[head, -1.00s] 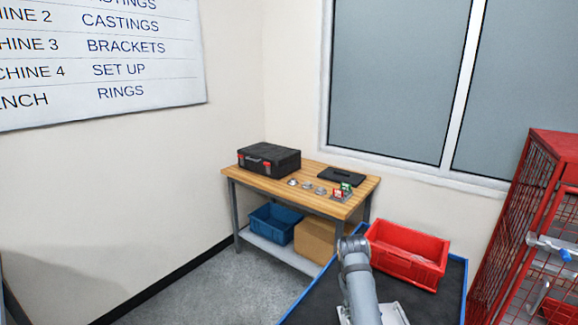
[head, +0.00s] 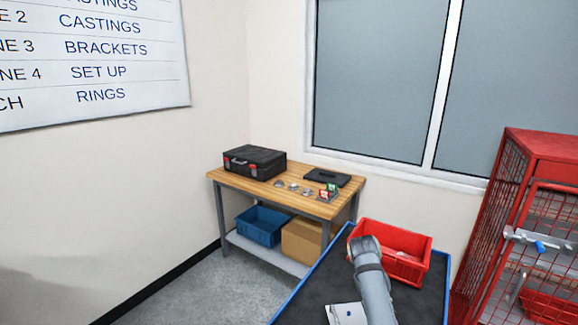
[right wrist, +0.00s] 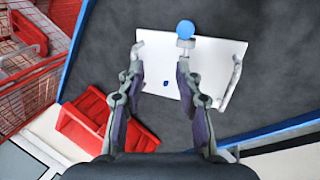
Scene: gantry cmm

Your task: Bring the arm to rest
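My right gripper (right wrist: 158,70) shows in the right wrist view with its two fingers apart and nothing between them. It is above a white plate (right wrist: 212,55) that lies on a dark grey surface. The plate carries a small blue spot, and a round blue knob (right wrist: 186,28) shows near its far edge. In the head view, a grey arm link of mine (head: 372,285) reaches up over the dark-topped cart and covers part of a red bin. No gripper shows in the head view, and my left gripper is in neither view.
The blue-edged cart (head: 316,283) bears the red bin (head: 405,269). A red mesh cage (head: 490,235) stands at the right. A wooden bench (head: 230,176) with a black case (head: 255,162) stands behind. Grey floor is clear at the left.

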